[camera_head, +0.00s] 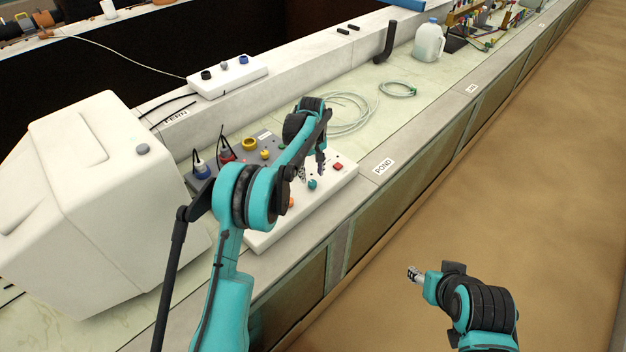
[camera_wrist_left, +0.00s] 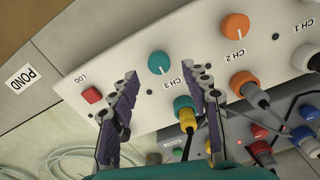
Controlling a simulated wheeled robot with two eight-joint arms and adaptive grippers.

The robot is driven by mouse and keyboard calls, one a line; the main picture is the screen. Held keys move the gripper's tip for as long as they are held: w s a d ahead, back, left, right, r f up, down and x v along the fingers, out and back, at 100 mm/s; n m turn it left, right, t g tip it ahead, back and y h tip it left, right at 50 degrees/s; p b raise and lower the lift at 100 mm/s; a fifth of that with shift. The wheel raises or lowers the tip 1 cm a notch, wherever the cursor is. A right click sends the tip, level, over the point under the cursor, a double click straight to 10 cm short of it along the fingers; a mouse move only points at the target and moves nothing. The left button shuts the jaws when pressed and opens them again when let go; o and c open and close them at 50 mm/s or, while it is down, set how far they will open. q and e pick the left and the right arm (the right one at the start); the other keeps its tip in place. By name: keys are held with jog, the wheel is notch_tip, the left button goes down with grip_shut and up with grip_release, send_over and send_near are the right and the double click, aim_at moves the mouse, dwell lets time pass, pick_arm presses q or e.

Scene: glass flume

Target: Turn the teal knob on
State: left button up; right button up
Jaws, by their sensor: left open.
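The teal knob (camera_head: 312,184) is on the white panel box (camera_head: 343,181). In the left wrist view the teal knob (camera_wrist_left: 160,62) is round with a white pointer line, beside the CH 3 label. My left gripper (camera_head: 311,171) is over the panel, its fingers pointing at the knob. In the left wrist view my left gripper (camera_wrist_left: 168,76) is open, with one purple-padded finger to each side below the knob. The knob shows between and just beyond the tips; I see no contact. My right gripper (camera_head: 414,274) is low on the right, too small to read.
In the left wrist view, orange knobs (camera_wrist_left: 236,26) and a red LOG button (camera_wrist_left: 91,95) flank the teal knob. A yellow plug (camera_wrist_left: 187,121) sits in a teal socket below it. A large white housing (camera_head: 75,205) stands left. Coiled tubing (camera_head: 350,112) lies behind the panel.

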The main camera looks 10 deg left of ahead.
aim_at(312, 182)
pick_arm(q)
notch_tip(312, 182, down, 3)
jog(key=shift+w+r+b, duration=0.1)
jog(key=shift+w+b, duration=0.05)
jog(key=shift+b, duration=0.2)
jog(key=shift+f, duration=0.45)
jog(key=shift+c, duration=0.3)
grip_shut()
